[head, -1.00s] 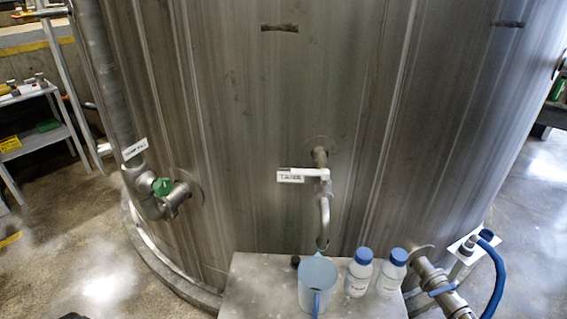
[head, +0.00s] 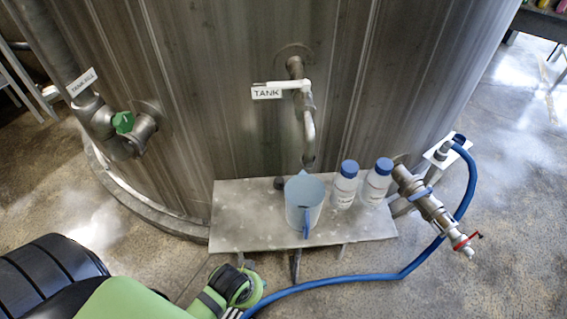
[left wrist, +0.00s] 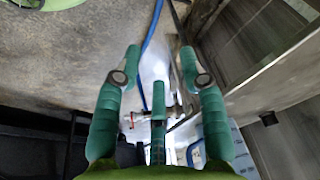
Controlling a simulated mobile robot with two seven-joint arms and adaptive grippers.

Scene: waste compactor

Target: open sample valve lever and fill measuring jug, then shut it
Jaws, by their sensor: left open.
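The sample valve lever (head: 290,85) is a white handle lying sideways on the tap in the tank wall, beside a TANK label. Its curved metal spout (head: 309,135) points down over the measuring jug (head: 304,205). The jug is translucent blue with a blue handle towards me and stands upright on the metal shelf. I see no stream from the spout. My left arm reaches in at the bottom left of the head view, below the shelf and apart from the lever and jug. In the left wrist view my left gripper (left wrist: 160,72) is open, with green fingers spread. My right gripper is not in view.
Two white bottles with blue caps (head: 347,170) (head: 378,168) stand right of the jug on the shelf (head: 240,215). A blue hose (head: 350,279) crosses the floor in front.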

